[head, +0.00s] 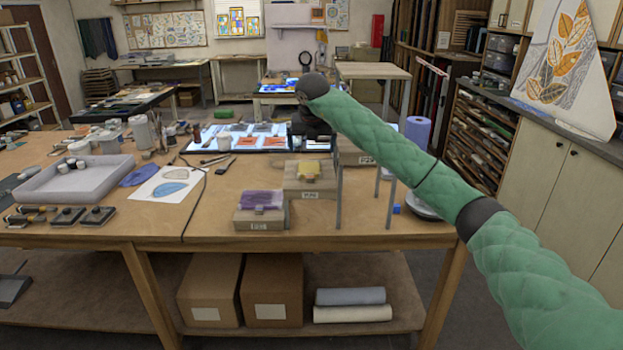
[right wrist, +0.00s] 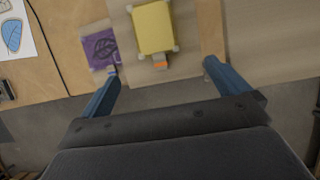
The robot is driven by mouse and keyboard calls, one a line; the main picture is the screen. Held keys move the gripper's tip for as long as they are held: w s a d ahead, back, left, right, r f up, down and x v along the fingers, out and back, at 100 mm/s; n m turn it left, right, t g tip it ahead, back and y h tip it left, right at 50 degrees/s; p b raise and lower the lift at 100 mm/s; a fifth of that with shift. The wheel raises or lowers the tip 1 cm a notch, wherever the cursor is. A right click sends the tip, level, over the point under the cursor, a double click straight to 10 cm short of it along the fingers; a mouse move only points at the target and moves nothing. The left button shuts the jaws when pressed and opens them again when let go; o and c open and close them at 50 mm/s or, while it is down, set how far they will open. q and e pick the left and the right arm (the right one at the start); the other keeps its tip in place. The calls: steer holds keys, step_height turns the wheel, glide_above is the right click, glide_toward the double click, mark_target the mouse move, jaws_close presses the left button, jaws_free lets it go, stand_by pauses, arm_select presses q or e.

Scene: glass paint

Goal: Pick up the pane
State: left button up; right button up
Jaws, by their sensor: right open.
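A purple pane (head: 262,200) with a dark leaf design (right wrist: 100,48) lies on a lower block to the left. I cannot tell which pane the task means. My right gripper (right wrist: 162,73) is open and empty, with the yellow pane ahead between its fingers' lines. In the head view my arm hides most of it. My left gripper is out of view.
A lit panel (head: 238,146) with orange pieces lies behind the blocks. A small raised stand (head: 372,71) on thin legs rises just right of them. A grey tray (head: 75,180) and a leaf drawing (head: 170,184) lie at the left.

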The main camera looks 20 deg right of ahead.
mark_target(310, 173)
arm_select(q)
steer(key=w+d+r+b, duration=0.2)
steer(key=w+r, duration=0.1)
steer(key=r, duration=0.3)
arm_select(e)
steer(key=f, duration=0.3)
steer(key=shift+a+f, duration=0.15)
steer(key=shift+a, duration=0.05)
steer(key=shift+w+d+f, duration=0.1)
steer(key=shift+f, duration=0.15)
steer(key=shift+p+x, duration=0.45)
steer(key=shift+x, duration=0.5)
steer(key=p+x, duration=0.1)
steer(key=x, duration=0.1)
steer(key=w+p+x, duration=0.1)
steer(key=p+x, duration=0.1)
steer(key=shift+r, duration=0.15)
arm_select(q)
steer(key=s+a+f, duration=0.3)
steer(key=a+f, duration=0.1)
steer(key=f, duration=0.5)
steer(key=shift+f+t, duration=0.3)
arm_select(e)
steer(key=shift+w+f, duration=0.15)
steer(key=shift+f, duration=0.35)
steer(key=c, duration=1.1)
